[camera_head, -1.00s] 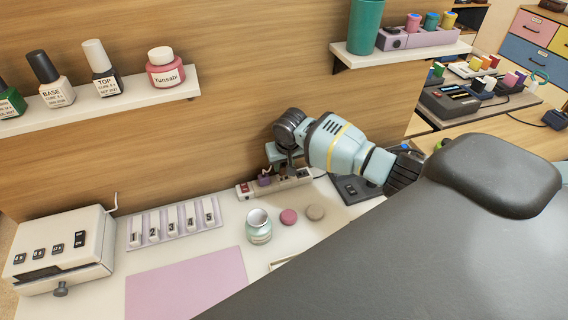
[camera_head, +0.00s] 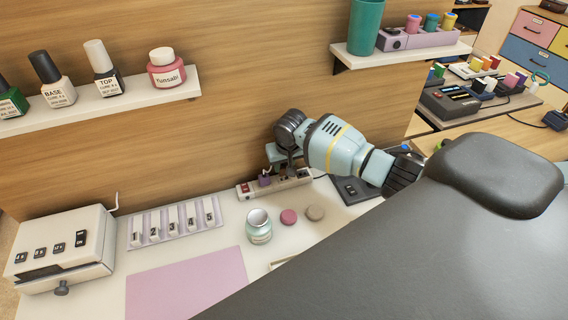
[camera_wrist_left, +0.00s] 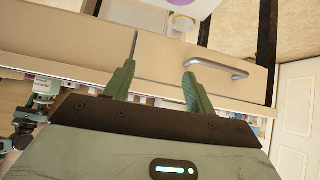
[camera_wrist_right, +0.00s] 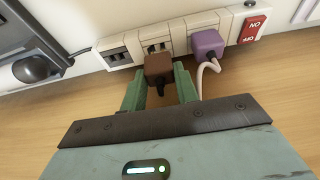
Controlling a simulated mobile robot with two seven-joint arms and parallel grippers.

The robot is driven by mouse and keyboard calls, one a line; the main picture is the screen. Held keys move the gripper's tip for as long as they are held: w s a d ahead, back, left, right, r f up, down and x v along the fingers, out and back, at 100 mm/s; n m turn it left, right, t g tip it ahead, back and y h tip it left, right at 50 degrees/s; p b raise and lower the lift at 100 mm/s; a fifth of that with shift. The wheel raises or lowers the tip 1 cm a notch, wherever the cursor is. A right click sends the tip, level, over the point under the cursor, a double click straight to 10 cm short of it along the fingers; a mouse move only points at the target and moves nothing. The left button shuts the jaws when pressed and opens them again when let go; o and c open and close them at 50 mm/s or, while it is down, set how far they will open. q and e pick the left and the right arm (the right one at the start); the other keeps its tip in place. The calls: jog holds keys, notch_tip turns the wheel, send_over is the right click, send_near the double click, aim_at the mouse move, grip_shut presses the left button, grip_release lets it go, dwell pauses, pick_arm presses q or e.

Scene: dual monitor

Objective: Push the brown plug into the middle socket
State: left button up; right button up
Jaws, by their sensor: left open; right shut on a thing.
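The power strip (camera_wrist_right: 128,42) shows in the right wrist view and against the wooden back wall in the head view (camera_head: 303,178). My right gripper (camera_wrist_right: 160,82) is shut on the brown plug (camera_wrist_right: 158,66), close in front of the middle socket. Dark socket openings show just beyond the plug; I cannot tell whether its prongs are in. The purple plug (camera_wrist_right: 208,46) sits in the socket beside it, toward the red switch (camera_wrist_right: 253,27). In the head view my right gripper (camera_head: 285,162) is at the strip. My left gripper (camera_wrist_left: 157,82) is open and empty, facing a drawer front.
A numbered switch panel (camera_head: 173,223) and a white box (camera_head: 62,252) are at left. A shelf (camera_head: 100,102) with bottles hangs above.

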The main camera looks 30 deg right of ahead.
aim_at(284, 167)
pick_arm(q)
jog(key=shift+s+f+b, duration=0.35)
jog(key=shift+s+f, duration=0.2)
jog(key=shift+f, duration=0.1)
pick_arm(e)
jog(key=shift+f, duration=1.3)
jog(key=o, duration=1)
jog(key=shift+o, duration=0.2)
jog(key=p+v, duration=0.1)
jog(key=v, duration=0.5)
jog(key=shift+w+r, duration=0.1)
jog(key=shift+r, duration=0.1)
pick_arm(q)
jog(key=shift+w+a+r, duration=0.15)
jog(key=shift+w+r, duration=0.6)
jog(key=shift+r, duration=0.05)
pick_arm(e)
jog(key=shift+s+r, duration=0.3)
jog(key=shift+r, duration=0.35)
